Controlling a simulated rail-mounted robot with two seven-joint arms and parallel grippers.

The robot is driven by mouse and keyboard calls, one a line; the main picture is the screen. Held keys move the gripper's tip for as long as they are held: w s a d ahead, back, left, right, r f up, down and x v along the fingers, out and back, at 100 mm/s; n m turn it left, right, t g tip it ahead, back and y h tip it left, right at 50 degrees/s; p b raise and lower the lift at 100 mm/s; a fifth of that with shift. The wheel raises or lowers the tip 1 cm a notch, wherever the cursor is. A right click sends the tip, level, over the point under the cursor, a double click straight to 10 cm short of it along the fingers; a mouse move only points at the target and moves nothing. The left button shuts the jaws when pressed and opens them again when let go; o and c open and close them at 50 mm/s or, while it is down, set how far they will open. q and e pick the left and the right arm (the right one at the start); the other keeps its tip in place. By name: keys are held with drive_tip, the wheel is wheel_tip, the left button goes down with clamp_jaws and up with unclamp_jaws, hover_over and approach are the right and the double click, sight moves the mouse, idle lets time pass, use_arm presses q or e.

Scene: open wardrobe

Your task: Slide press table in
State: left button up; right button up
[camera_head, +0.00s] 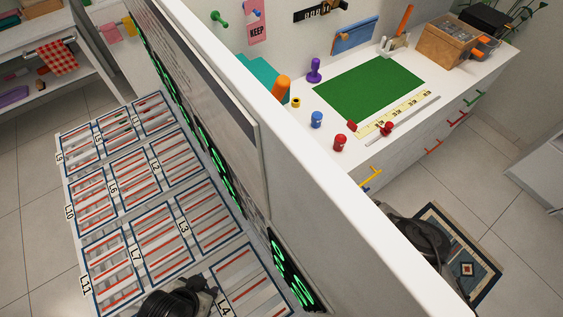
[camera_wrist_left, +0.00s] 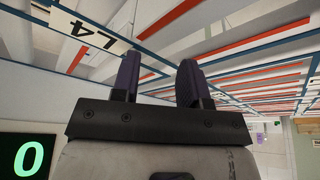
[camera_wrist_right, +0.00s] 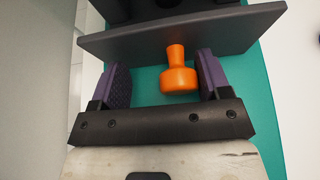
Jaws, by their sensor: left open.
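In the right wrist view an orange knob (camera_wrist_right: 179,78) stands on a flat teal surface (camera_wrist_right: 148,88), which looks like the press table. A dark grey plate (camera_wrist_right: 215,28) crosses just beyond it. My right gripper (camera_wrist_right: 165,80) is open, its purple-padded fingers on either side of the knob; a gap shows on the left, and the right finger is close to it. In the head view a teal piece (camera_head: 258,74) and an orange handle (camera_head: 281,88) show behind the white wall. My left gripper (camera_wrist_left: 160,78) is open and empty near the L4 label; its wrist (camera_head: 180,300) is partly cut off in the head view.
A tall white wall (camera_head: 330,160) separates a labelled slatted rack (camera_head: 140,205) from a white worktop (camera_head: 325,115). The worktop holds a green mat (camera_head: 368,85), small coloured pieces, a ruler strip and a wooden box (camera_head: 447,47). A patterned rug (camera_head: 460,255) lies on the floor.

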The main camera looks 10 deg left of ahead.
use_arm(q)
drive_tip(key=shift+r+p, duration=0.2)
drive_tip(key=shift+p, duration=1.05)
use_arm(e)
drive_tip(key=d, duration=0.1)
drive_tip(key=d+r, duration=0.1)
drive_tip(key=shift+d+r, duration=0.1)
drive_tip(key=shift+d, duration=0.2)
use_arm(q)
drive_tip(key=shift+w+a+r+g+p, duration=0.1)
drive_tip(key=shift+w+r+g+p, duration=0.15)
drive_tip(key=shift+p, duration=0.65)
use_arm(e)
drive_tip(key=shift+s+d+r, duration=0.4)
use_arm(q)
drive_tip(key=shift+r+p, duration=0.85)
use_arm(e)
drive_tip(key=shift+s+d+r, duration=0.35)
drive_tip(key=shift+s+d, duration=0.05)
drive_tip(key=shift+d, duration=0.05)
use_arm(q)
drive_tip(key=shift+p+v, duration=0.85)
drive_tip(key=shift+v, duration=0.1)
use_arm(e)
drive_tip(key=shift+v, duration=0.85)
use_arm(q)
drive_tip(key=shift+w, duration=0.15)
use_arm(e)
drive_tip(key=shift+s+f, duration=0.1)
